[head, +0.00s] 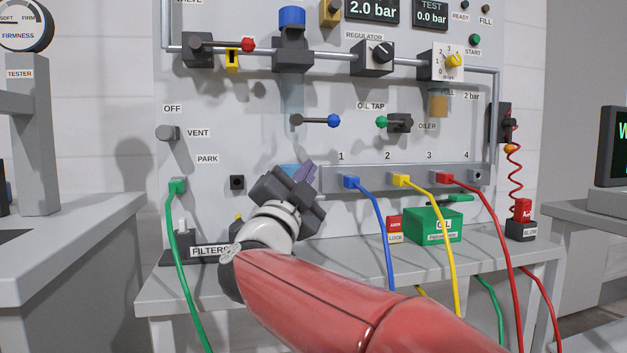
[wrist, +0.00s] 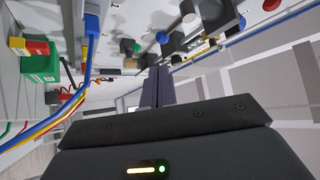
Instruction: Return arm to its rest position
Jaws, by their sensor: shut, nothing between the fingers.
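My gripper (head: 305,172) is in front of the panel (head: 230,105), left of the port numbered 1. Its fingers point up and to the right and are shut with nothing between them. In the wrist view the gripper's fingers (wrist: 154,88) show pressed together at the middle. My red and white arm reaches in from the lower right and hides part of the bench and panel behind it. I cannot tell whether the gripper touches the panel.
Blue (head: 351,182), yellow (head: 400,180) and red (head: 444,178) plugs sit at ports 1, 2 and 3, their hoses hanging down. A green plug (head: 178,186) sits under PARK. Valve handles and a regulator (head: 372,57) project above.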

